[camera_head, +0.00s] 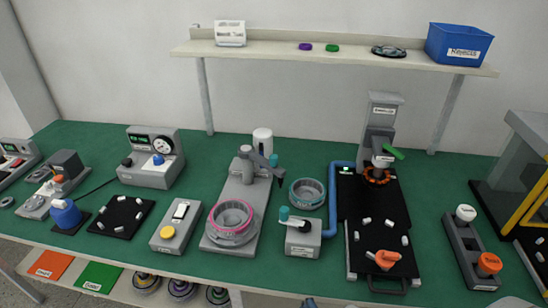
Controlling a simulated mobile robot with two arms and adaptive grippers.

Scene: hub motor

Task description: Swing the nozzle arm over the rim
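The nozzle arm (262,165) sits on a grey post at the back of a long grey base plate (242,188). It points to the right and slightly forward, and its dark tip hangs beyond the plate's right edge. The rim (232,222), a round grey part with a pink ring, lies at the front of the same plate. The nozzle tip is apart from the rim, behind it and to its right. Neither of my grippers can be made out.
A teal-edged ring (307,193) lies just right of the plate. A grey box with a teal-tipped crank (299,234) stands in front of it. A yellow-button box (175,226) is left of the rim. A shelf (330,55) spans the back.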

